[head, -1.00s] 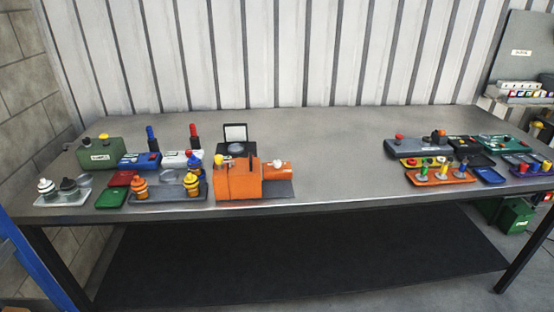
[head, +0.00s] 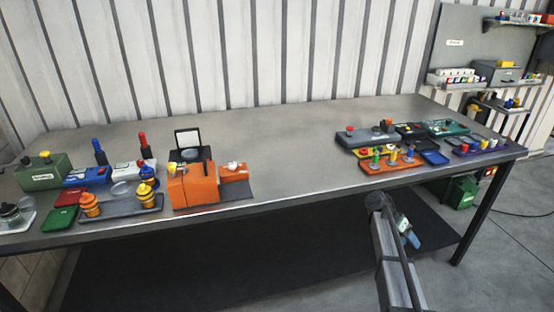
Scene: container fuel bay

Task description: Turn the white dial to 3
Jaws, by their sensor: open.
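A small white knob (head: 234,166) shows on the low right part of an orange device (head: 194,186) near the front edge of the bench. It may be the white dial, but it is too small to read any numbers or pointer. Part of my arm (head: 388,255) rises from the bottom right, in front of the bench and below its top. I cannot make out my gripper's fingers. Nothing of mine touches the orange device.
Left of the orange device are a grey tray (head: 128,214) with striped knobs, a green box (head: 42,177) and blue and white lever boxes. Control panels crowd the right end around an orange panel (head: 378,167). The middle of the bench (head: 285,150) is clear.

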